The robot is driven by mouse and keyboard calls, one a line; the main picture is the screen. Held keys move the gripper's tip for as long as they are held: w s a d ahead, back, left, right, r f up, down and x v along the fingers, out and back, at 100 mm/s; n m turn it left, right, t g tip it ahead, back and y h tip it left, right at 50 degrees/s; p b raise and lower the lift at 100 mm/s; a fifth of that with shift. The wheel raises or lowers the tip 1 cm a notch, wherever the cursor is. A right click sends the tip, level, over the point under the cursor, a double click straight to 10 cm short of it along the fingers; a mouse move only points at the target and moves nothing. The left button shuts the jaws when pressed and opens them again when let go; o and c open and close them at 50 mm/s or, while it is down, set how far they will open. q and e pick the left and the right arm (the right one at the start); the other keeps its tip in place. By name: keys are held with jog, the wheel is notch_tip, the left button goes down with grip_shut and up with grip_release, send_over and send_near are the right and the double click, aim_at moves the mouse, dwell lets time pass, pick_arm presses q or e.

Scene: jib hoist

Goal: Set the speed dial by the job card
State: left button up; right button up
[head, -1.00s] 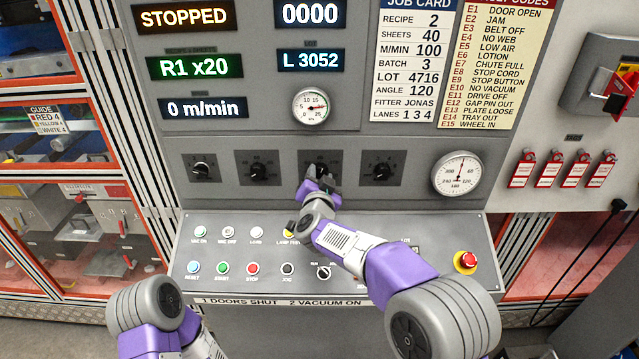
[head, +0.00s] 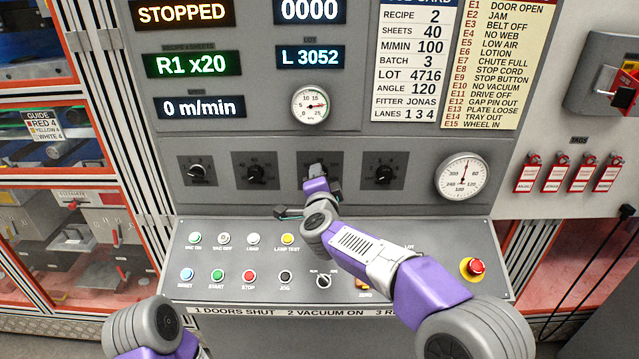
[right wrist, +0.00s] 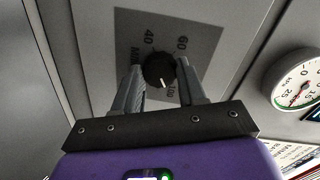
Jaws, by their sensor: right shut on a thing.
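The dial plate (head: 337,158) is third from left in the head view's row. My right gripper (head: 320,174) covers its knob there. In the right wrist view, the black knob (right wrist: 158,69) sits between the fingers of my right gripper (right wrist: 162,80), which is shut on it. The plate (right wrist: 205,40) shows 40, 60 and 100. The knob's white mark points towards the 100. The job card (head: 413,75) reads M/MIN 100, recipe 2, sheets 40. The speed display (head: 200,106) reads 0 m/min. My left arm shows at the lower left; its gripper is out of view.
Other dials (head: 255,171) flank this one, with a round gauge (head: 464,177) to the right. Below is a sloped button panel (head: 205,255) with a red emergency stop (head: 476,266). The main display (head: 182,12) reads STOPPED.

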dwell(0.5)
jog(key=o, duration=1.1)
jog(key=shift+c, duration=0.2)
jog(key=shift+s, duration=0.1)
jog(key=s, duration=0.7)
jog(key=shift+s+d+r, duration=0.15)
jog(key=shift+s+r, duration=0.05)
jog(key=shift+r, duration=0.1)
